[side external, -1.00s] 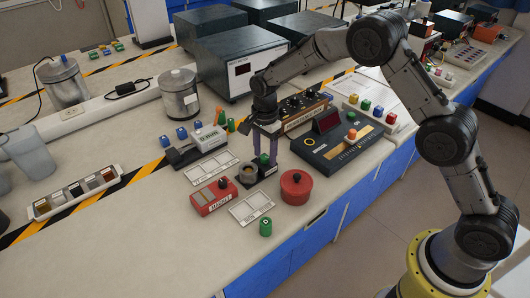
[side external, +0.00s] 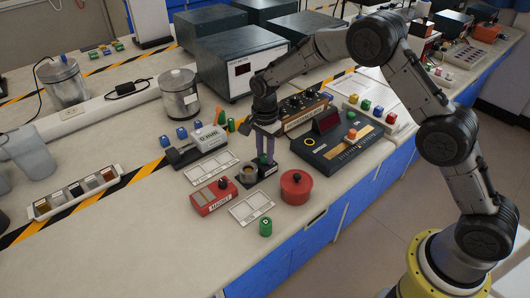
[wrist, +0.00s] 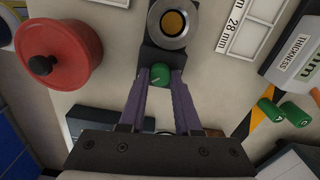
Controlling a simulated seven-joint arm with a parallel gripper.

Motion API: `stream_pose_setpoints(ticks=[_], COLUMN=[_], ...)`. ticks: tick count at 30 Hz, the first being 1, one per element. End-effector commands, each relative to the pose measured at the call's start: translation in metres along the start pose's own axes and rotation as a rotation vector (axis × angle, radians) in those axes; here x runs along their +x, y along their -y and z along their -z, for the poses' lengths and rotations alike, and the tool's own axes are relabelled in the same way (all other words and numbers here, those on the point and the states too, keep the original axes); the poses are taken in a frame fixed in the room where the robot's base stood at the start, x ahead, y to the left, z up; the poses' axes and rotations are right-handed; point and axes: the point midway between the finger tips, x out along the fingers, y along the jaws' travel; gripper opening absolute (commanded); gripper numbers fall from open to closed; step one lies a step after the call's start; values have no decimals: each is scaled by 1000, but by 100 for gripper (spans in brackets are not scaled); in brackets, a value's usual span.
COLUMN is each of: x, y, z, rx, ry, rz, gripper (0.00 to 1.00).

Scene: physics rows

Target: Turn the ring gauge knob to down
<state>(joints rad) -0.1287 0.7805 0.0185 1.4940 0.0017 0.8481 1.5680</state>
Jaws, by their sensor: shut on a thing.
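The ring gauge is a dark block (wrist: 160,52) with a round metal ring (wrist: 173,22) around an orange-brown centre. Its green knob (wrist: 161,74) has a small pale mark, whose direction I cannot tell for sure. My gripper (wrist: 161,76) has its two purple fingers shut on the knob, one on each side. In the side external view the ring (side external: 249,173) stands just left of my gripper (side external: 266,163), which points straight down; the knob is hidden there by the fingers.
A red lidded pot (side external: 296,187) stands close to the right of the gauge. A red magnet box (side external: 214,196), flat white trays (side external: 251,207) and a green piece (side external: 265,227) lie in front. A dark console (side external: 340,146) is behind right.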

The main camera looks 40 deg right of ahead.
Motion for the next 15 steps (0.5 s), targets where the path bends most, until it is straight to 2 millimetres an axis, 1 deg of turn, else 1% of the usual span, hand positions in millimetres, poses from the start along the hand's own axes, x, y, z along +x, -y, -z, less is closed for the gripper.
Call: stream_pose_setpoints(ticks=[8, 15], x=[-1, -1], y=[0, 0], z=[0, 0], rx=[-140, -354], ry=[-2, -2], rz=[-1, -1], gripper=[0, 0])
